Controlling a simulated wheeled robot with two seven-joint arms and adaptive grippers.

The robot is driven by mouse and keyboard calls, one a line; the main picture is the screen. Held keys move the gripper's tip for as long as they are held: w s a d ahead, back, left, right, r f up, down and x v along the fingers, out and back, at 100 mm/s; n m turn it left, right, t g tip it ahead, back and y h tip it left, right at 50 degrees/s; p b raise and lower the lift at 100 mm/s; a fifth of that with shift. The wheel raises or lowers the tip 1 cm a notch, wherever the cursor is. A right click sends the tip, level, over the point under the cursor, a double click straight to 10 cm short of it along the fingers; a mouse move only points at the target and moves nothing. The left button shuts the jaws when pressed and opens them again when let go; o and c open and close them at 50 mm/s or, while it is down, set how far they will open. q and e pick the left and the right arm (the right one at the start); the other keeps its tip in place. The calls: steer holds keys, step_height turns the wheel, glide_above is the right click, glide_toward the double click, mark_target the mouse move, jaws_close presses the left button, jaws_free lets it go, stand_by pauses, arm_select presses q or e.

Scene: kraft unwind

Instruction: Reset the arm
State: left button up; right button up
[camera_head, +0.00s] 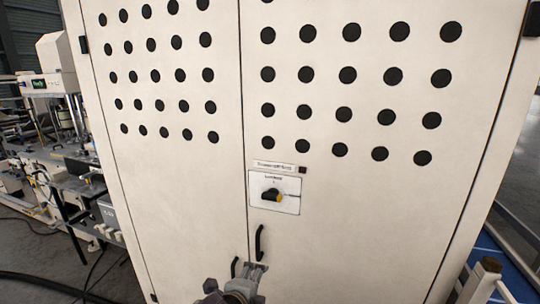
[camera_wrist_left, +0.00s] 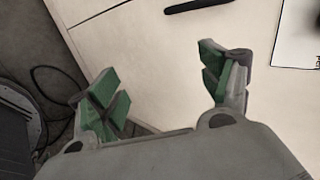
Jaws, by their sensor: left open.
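My left gripper (camera_head: 250,275) shows at the bottom middle of the head view, in front of the lower part of a cream cabinet (camera_head: 195,215). In the left wrist view the left gripper (camera_wrist_left: 165,80) is open, with its green-padded fingers spread wide and nothing between them. A black door handle (camera_head: 259,243) is just above the gripper in the head view. A black handle (camera_wrist_left: 198,5) also shows at the top of the left wrist view, beyond the fingertips and apart from them. My right gripper is not in view.
Machinery (camera_head: 75,160) stands at the left, with dark cables (camera_head: 40,285) on the floor. A blue floor strip (camera_head: 490,245) and a railing lie at the right.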

arm_select(q)
steer(key=s+a+f+n+g+y, duration=0.3)
steer(key=s+a+f+n+g, duration=0.3)
steer(key=s+a+f+n, duration=1.15)
step_height(320, 180, down, 34)
steer(key=a+f+g+b, duration=0.1)
steer(key=g+b, duration=0.1)
steer(key=s+a+f+b, duration=0.1)
steer(key=s+a+f, duration=0.1)
steer(key=s+f, duration=0.9)
steer(key=s+a+f+g+b, duration=0.1)
steer(key=s+a+f, duration=0.1)
steer(key=s+f, duration=0.9)
steer(key=shift+s+n, duration=0.35)
steer(key=shift+s, duration=0.25)
stand_by(0.8)
